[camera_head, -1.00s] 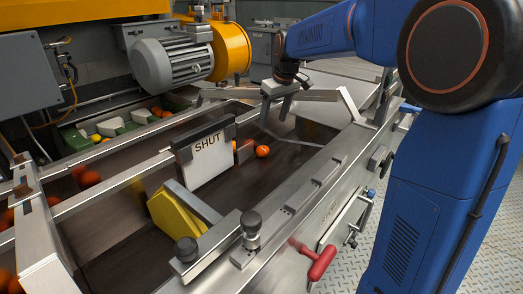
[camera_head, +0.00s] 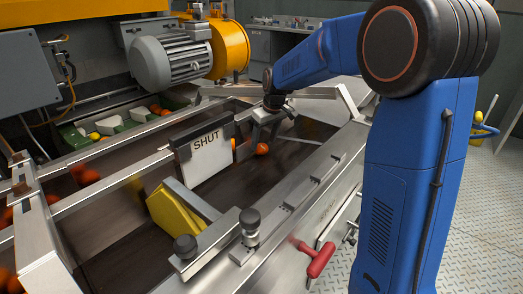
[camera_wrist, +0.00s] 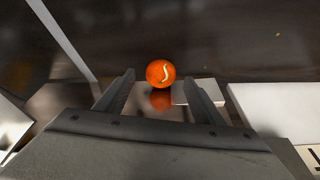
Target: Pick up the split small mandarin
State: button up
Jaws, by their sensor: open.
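A small orange mandarin (camera_head: 262,149) lies on the dark belt just right of the SHUT plate. In the wrist view the mandarin (camera_wrist: 161,73) shows a pale curved split on its skin. My gripper (camera_head: 264,128) is open and empty, above and just behind the mandarin in the head view. In the wrist view my gripper's fingers (camera_wrist: 159,78) stand either side of the line to the fruit, which appears around the tips. I cannot tell the height left between the fingertips and the fruit.
The SHUT plate (camera_head: 205,151) stands upright across the belt, close left of the fruit, with another bit of orange at its edge. Metal rails (camera_head: 310,180) border the channel. A yellow block (camera_head: 176,212) and several oranges lie farther left. A red handle (camera_head: 320,259) is at the front.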

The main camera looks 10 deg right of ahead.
aim_at(262, 145)
jog(key=shift+x, duration=1.5)
jog(key=c, duration=1.1)
jog(key=shift+s+d+r, duration=0.1)
jog(key=shift+s+r, duration=0.1)
jog(key=shift+r, duration=0.4)
notch_tip(262, 145, up, 10)
jog(key=s+d, duration=0.3)
jog(key=s, duration=0.2)
jog(key=s+d, duration=0.4)
jog(key=s, duration=0.1)
jog(key=s+d, duration=0.4)
jog(key=s, duration=0.1)
jog(key=shift+s+d+r, duration=0.2)
jog(key=shift+s+r, duration=0.05)
jog(key=shift+s, duration=0.15)
